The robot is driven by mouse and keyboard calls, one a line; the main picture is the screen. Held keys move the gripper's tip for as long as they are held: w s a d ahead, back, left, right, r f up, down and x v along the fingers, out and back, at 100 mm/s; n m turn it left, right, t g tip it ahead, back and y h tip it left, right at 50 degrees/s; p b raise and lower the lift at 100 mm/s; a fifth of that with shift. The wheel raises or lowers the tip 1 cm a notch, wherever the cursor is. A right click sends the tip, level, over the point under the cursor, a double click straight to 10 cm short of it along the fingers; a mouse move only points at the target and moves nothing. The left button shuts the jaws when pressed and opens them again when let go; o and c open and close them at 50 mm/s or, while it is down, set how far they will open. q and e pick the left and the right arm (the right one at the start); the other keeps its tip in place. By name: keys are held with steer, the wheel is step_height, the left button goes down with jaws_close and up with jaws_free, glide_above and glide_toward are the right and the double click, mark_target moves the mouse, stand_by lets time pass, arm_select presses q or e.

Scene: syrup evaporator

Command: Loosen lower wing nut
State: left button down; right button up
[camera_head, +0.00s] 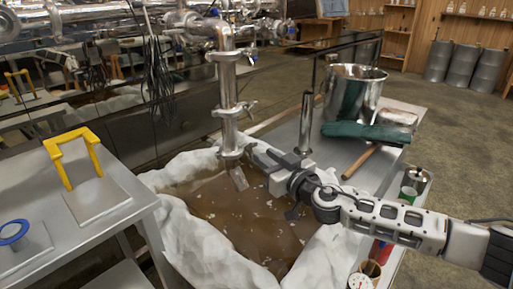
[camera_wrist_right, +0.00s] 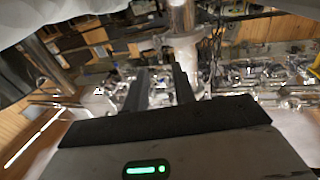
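The pipe (camera_wrist_right: 182,18) and a clamp (camera_wrist_right: 184,42) appear just beyond the fingertips. The lower wing nut is too small or hidden to make out. My left gripper is not in view.
Below the pipe is a brown pool (camera_head: 245,215) with a white crumpled rim. A metal table (camera_head: 345,158) at right holds a steel bucket (camera_head: 352,95) and a green cloth (camera_head: 365,133). Another table (camera_head: 125,218) at left holds a yellow handle frame (camera_head: 72,150) and a blue ring (camera_head: 14,232).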

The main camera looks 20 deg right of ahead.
mark_target(253, 148)
steer(key=x, duration=0.4)
steer(key=shift+w+a, duration=0.15)
steer(key=shift+w, duration=0.3)
jaws_close()
steer(key=shift+f, duration=0.1)
steer(key=shift+a+n, duration=0.1)
steer(key=shift+n, duration=0.2)
steer(key=shift+a+n, duration=0.1)
steer(key=shift+n, duration=1)
